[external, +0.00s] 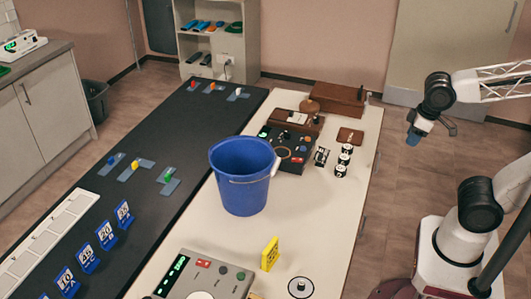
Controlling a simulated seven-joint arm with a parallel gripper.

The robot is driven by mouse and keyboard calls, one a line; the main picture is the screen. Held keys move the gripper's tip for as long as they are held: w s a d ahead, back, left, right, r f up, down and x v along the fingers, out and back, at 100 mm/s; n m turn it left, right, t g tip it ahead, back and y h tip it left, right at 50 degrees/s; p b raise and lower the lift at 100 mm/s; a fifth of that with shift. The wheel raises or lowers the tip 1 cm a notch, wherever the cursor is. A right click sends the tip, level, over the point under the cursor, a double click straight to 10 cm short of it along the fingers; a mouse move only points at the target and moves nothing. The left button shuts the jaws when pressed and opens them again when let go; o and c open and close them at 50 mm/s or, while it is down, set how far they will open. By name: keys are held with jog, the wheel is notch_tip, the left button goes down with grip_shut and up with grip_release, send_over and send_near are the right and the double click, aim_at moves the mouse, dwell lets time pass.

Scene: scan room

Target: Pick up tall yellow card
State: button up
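A yellow card (270,254) stands upright on the white table (338,218), between the blue bucket and the table's near right part. Dark marks show on its face. My gripper (412,138) is in the air off the right side of the table, far above and to the right of the card. A small blue part shows at its tip. The fingers are too small to tell whether they are open or shut.
A blue bucket (242,178) stands behind the card. A grey device (205,280) is left of the card and a round disc (300,287) right of it. Control boxes (290,148) and black-and-white cylinders (345,155) stand farther back. Blue number cards (106,235) line the black table (140,195).

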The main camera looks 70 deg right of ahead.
jog(key=o, duration=1.1)
jog(key=w+a+f+n+t+h, duration=0.1)
jog(key=w+a+f+n+h, duration=0.2)
jog(key=w+n, duration=0.35)
jog(key=w+a+f+n+t+h, duration=0.2)
jog(key=w+a+f+n, duration=0.1)
jog(key=w+a+n, duration=0.3)
jog(key=w+a+f+n+t+h, duration=0.1)
jog(key=w+a+f+n+h, duration=0.15)
jog(key=w+n, duration=0.45)
jog(key=w+a+f+n+t+y, duration=0.1)
jog(key=w+a+f+n+t, duration=0.1)
jog(key=a+n, duration=0.3)
jog(key=w+a+f+n+t+y, duration=0.2)
jog(key=a+f+n, duration=0.3)
jog(key=a, duration=0.8)
jog(key=w+a+f+n+t+y, duration=0.2)
jog(key=a+f+n, duration=0.2)
jog(key=a, duration=0.6)
jog(key=shift+f+n+t+y, duration=0.25)
jog(key=shift+n+t, duration=0.15)
jog(key=shift+n, duration=0.05)
